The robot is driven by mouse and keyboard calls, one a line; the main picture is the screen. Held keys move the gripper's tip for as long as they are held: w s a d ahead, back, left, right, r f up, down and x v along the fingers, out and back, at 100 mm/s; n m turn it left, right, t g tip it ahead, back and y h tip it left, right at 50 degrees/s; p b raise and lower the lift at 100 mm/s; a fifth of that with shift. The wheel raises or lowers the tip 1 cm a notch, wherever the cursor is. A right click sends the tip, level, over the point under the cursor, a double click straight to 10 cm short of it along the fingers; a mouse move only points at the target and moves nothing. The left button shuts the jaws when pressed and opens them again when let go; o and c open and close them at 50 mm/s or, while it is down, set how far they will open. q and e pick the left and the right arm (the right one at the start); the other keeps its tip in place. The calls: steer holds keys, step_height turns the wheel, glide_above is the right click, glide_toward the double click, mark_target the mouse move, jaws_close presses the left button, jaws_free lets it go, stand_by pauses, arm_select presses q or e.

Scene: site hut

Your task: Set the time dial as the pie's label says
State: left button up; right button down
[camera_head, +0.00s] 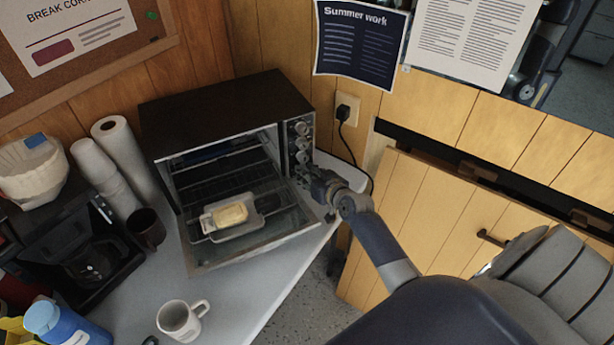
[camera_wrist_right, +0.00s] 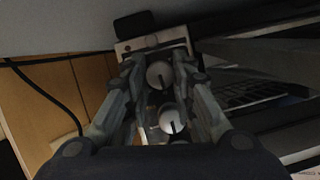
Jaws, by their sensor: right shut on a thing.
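The toaster oven (camera_head: 215,105) stands on the table with its door (camera_head: 250,245) lowered open. A pale yellow pie (camera_head: 230,213) sits in a light tray at the oven's opening; no label on it is readable. A column of round knobs (camera_head: 301,143) runs down the oven's right panel. My right gripper (camera_head: 318,182) is at the bottom of this panel. In the right wrist view its fingers (camera_wrist_right: 155,68) are shut on the lowest knob (camera_wrist_right: 160,75), taken as the time dial. Another knob (camera_wrist_right: 173,120) shows beside it. The dial markings cannot be read. My left gripper is out of view.
A white mug (camera_head: 181,320) stands at the table's front. A dark mug (camera_head: 146,228), stacked cups and a coffee maker (camera_head: 85,250) are left of the oven. A plugged cord (camera_head: 345,125) hangs at the wall behind its right side.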

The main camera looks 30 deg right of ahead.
steer(key=shift+m, duration=0.3)
steer(key=c, duration=1.6)
jaws_free()
steer(key=v, duration=1.2)
steer(key=shift+d, duration=0.2)
steer(key=shift+s+f, duration=0.1)
